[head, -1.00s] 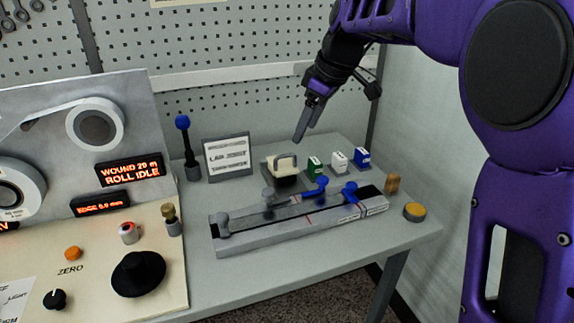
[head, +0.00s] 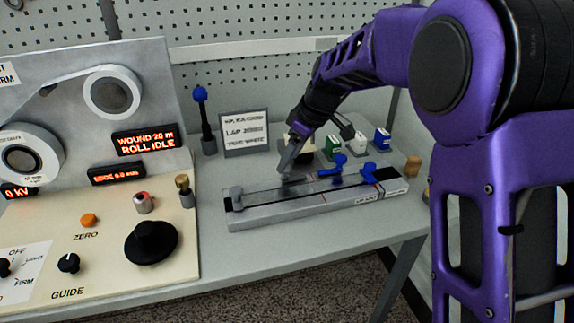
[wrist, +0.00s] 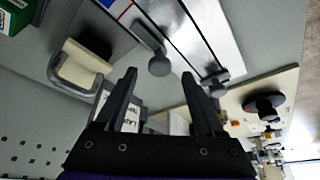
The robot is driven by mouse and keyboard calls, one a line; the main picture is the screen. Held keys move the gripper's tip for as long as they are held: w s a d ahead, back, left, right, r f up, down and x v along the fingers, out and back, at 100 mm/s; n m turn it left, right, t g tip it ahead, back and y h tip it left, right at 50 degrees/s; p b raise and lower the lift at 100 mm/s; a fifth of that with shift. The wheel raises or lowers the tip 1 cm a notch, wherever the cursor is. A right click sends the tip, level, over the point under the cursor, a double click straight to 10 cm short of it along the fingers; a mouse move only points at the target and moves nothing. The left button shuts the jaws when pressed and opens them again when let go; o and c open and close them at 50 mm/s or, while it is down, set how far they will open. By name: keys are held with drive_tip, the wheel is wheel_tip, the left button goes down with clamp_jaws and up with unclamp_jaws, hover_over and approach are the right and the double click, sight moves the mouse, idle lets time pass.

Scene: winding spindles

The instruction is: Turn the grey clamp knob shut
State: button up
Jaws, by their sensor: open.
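The grey and silver strip fixture (head: 315,205) lies on the bench. It carries two grey knobs: one (head: 236,193) stands at its left end, the other (head: 287,181) is at its back edge, partly hidden by my gripper. Blue knobs (head: 338,163) sit on its right half. My gripper (head: 285,168) is open and empty, pointing down just above the back grey knob. In the wrist view that round knob (wrist: 160,65) on its short arm appears between and beyond my fingertips (wrist: 159,75). The end knob (wrist: 217,78) is to their right. I cannot tell contact.
A cream tape dispenser (wrist: 82,62) stands close behind my gripper, with a framed sign (head: 245,132) to its left. Green (head: 333,146), white and blue boxes stand behind the fixture. The console (head: 110,240) with a black knob (head: 152,242) fills the left. The bench front is clear.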

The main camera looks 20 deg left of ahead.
drive_tip(key=shift+x, duration=1.35)
clamp_jaws()
